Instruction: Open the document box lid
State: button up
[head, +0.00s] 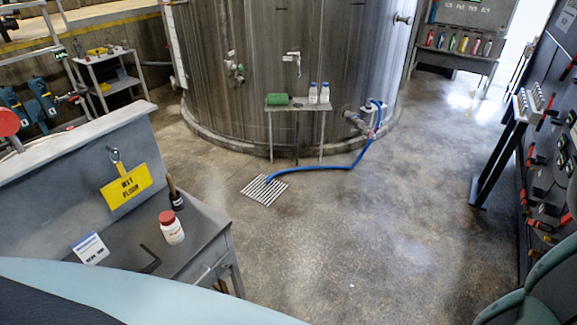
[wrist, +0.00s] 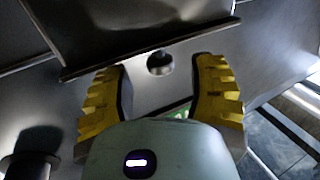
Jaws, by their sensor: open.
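My gripper (wrist: 161,68) shows in the wrist view, its two yellow ribbed fingers spread apart with nothing held between them. Beyond the fingertips is a grey metal surface with a straight protruding edge (wrist: 150,50). A small round dark knob or hole (wrist: 160,63) lies just below that edge, between the fingertips. I cannot tell whether this metal piece is the document box lid, or whether the fingers touch it. No document box can be made out for certain in the head view, and my gripper does not show there.
In the head view, a grey desk (head: 205,235) at left carries a white bottle with a red cap (head: 171,228). A yellow tag (head: 132,186) hangs on its panel. A large tank (head: 290,50) stands behind, with a blue hose (head: 330,168). The floor (head: 380,240) at centre is open.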

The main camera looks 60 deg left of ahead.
jog(key=shift+x, duration=0.9)
jog(key=shift+w+d, duration=0.2)
jog(key=shift+w, duration=0.2)
jog(key=shift+o, duration=0.2)
jog(key=shift+s, duration=0.1)
grip_shut()
